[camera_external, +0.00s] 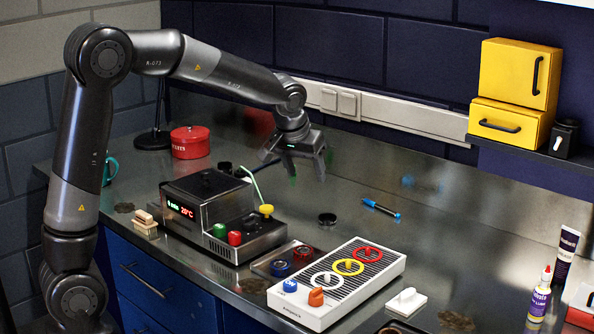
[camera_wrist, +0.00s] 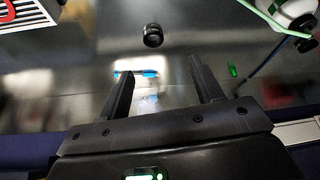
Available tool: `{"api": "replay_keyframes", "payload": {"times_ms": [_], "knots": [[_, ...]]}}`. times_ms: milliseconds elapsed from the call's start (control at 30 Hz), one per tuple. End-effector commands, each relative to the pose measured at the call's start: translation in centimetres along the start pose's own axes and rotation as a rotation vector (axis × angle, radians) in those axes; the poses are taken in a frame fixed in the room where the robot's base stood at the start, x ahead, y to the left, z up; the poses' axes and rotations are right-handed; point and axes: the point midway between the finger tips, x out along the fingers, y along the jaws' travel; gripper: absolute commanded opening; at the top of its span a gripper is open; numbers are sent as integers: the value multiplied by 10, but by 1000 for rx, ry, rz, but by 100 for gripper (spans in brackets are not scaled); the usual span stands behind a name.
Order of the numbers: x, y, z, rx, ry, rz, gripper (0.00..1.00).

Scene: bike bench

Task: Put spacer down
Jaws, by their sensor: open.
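A small black round piece (camera_external: 327,219), which looks like the spacer, rests on the metal bench top between the display device and the blue pen-like tool. It also shows in the wrist view (camera_wrist: 153,36), beyond my fingertips and apart from them. My gripper (camera_external: 296,168) is open, with nothing between its fingers. It hangs above the back part of the bench, near the wall. The blue pen-like tool (camera_wrist: 137,73) lies on the bench near the left fingertip in that view.
The display device (camera_external: 220,205) stands at the bench's left middle. A white ribbed panel (camera_external: 338,283) with coloured rings stands in front. A red pot (camera_external: 190,142) is at the back left. Bottles (camera_external: 540,297) stand at the right. Bench around the black piece is clear.

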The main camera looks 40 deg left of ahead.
Motion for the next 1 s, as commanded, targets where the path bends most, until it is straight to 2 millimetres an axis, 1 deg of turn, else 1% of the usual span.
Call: {"api": "replay_keyframes", "payload": {"times_ms": [33,167,200,367,500,633,700,800,900,1000], "knots": [[-17,-12,8,0,5,10,60],[-54,-41,36,21,8,30,60],[-64,-48,45,28,9,37,60],[-101,-78,88,62,18,58,60],[-125,-101,130,96,30,74,60],[-141,-118,171,128,43,83,60],[-147,-126,192,147,50,86,60],[-151,-134,219,169,60,89,60],[-153,-139,238,187,67,89,60],[-153,-142,250,198,71,91,60]]}}
